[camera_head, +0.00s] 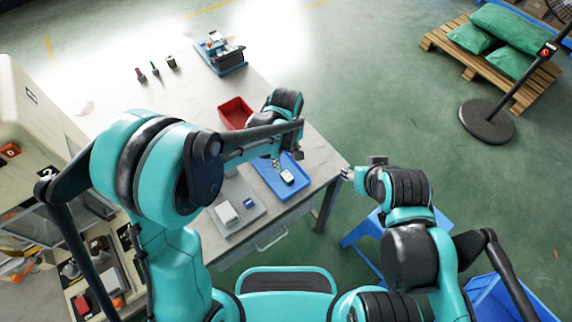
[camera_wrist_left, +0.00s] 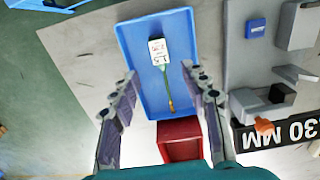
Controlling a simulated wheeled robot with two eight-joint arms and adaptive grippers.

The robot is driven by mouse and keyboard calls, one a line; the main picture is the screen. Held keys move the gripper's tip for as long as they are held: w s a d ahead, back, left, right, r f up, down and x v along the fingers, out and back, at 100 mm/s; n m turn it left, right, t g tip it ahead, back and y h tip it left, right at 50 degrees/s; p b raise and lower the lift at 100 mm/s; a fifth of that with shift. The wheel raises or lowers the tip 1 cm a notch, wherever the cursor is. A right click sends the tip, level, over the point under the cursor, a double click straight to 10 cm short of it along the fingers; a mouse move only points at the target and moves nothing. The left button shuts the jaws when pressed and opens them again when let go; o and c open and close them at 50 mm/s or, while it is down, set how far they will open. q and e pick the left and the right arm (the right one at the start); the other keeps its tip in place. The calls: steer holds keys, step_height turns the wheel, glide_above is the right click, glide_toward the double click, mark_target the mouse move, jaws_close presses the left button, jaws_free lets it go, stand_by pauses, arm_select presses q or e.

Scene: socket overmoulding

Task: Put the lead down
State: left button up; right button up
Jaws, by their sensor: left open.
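The lead (camera_wrist_left: 158,52) lies in the blue tray (camera_wrist_left: 132,28). It has a white block with a printed label at one end and a thin green-yellow cable running towards the red bin. In the head view its white end (camera_head: 287,176) shows in the blue tray (camera_head: 299,186), and my left arm hides the rest. My left gripper (camera_wrist_left: 160,80) is open over the tray, its fingers on either side of the lead and apart from it. My left gripper (camera_head: 277,160) is small in the head view. My right gripper (camera_head: 347,173) is beyond the table's right edge; its jaws are too small to judge.
A red bin (camera_head: 236,112) stands beside the tray. A grey fixture (camera_head: 238,214) is on the table's near side; a "30 MM" label (camera_wrist_left: 275,132) shows beside it. A blue device (camera_head: 220,55) and several small upright parts (camera_head: 155,68) stand farther back.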

arm_select(q)
steer(key=shift+r+p, duration=0.3)
steer(key=shift+r, duration=1.3)
steer(key=s+a+r+m+t, duration=0.3)
steer(key=s+a+r, duration=0.2)
steer(key=a, duration=0.4)
steer(key=s+a+r+m+t, duration=0.4)
steer(key=s+a+r, duration=0.2)
steer(key=s+a, duration=0.1)
steer(key=shift+a+r, duration=0.15)
steer(key=shift+a, duration=0.75)
